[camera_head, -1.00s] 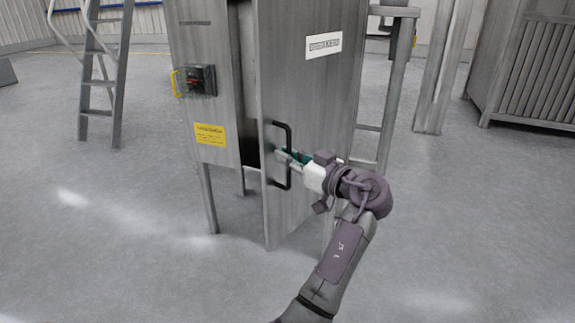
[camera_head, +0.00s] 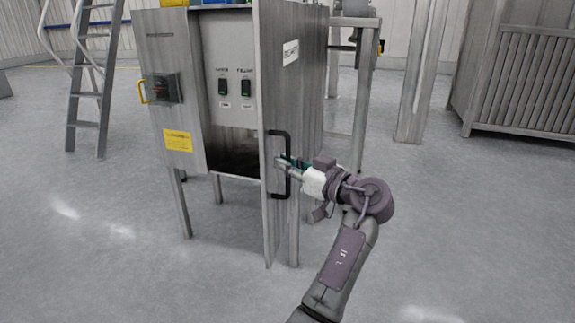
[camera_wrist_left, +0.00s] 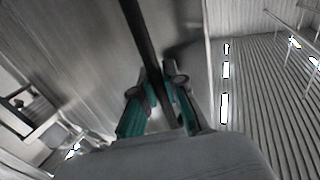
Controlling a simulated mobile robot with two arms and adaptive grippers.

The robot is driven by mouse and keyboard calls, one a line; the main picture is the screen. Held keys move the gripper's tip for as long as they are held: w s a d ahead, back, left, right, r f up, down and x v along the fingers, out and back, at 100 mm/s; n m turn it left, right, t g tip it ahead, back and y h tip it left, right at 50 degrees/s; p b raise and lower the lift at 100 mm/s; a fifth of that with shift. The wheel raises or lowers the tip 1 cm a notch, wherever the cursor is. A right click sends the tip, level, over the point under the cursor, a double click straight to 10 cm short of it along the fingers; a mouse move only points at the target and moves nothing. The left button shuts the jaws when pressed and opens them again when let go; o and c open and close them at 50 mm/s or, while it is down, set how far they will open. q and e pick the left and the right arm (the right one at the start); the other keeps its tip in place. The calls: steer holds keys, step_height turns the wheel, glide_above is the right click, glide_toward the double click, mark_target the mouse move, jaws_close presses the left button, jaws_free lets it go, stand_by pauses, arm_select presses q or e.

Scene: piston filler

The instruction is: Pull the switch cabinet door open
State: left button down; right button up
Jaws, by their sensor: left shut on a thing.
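The switch cabinet door (camera_head: 285,85) stands open, seen nearly edge-on in the head view. Its black bar handle (camera_head: 288,142) is on the door's outer face. My left gripper (camera_head: 283,162) is shut on the handle. In the left wrist view the dark handle bar (camera_wrist_left: 138,35) runs between the two teal-padded fingers (camera_wrist_left: 160,100). My right gripper is not in view.
A step ladder (camera_head: 92,80) stands at the left. The floor (camera_head: 120,270) in front is clear.

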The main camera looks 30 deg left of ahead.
arm_select(q)
steer(key=shift+s+f, duration=0.1)
steer(key=shift+f, duration=0.1)
steer(key=c, duration=1.2)
jaws_free()
steer(key=shift+r, duration=0.1)
